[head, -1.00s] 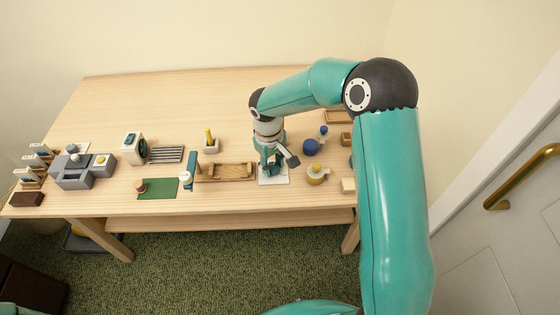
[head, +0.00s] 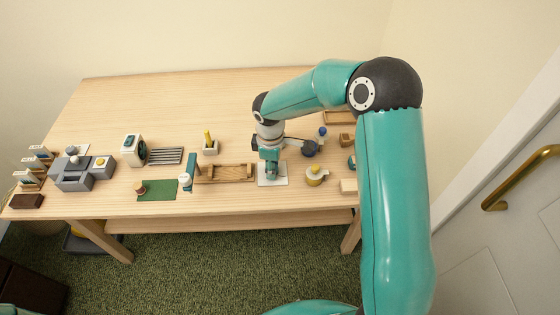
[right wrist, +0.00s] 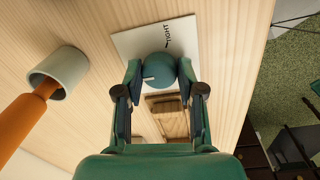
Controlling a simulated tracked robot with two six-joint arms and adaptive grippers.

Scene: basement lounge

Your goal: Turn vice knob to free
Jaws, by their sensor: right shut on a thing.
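The vice knob (right wrist: 160,69) is a round teal knob with a white pointer line, seen in the right wrist view. The line points left in that view. The knob sits on a white plate (right wrist: 128,43) marked TIGHT at its upper right; other markings are hidden. The plate also shows in the head view (head: 282,181). My right gripper (right wrist: 160,74) is shut on the knob from above, one finger on each side; in the head view it (head: 271,172) largely covers the knob. My left gripper is out of view.
A wooden block fixture (head: 228,173) lies just left of the plate. A grey machine (head: 76,172) stands far left. The back of the table (head: 180,100) is clear.

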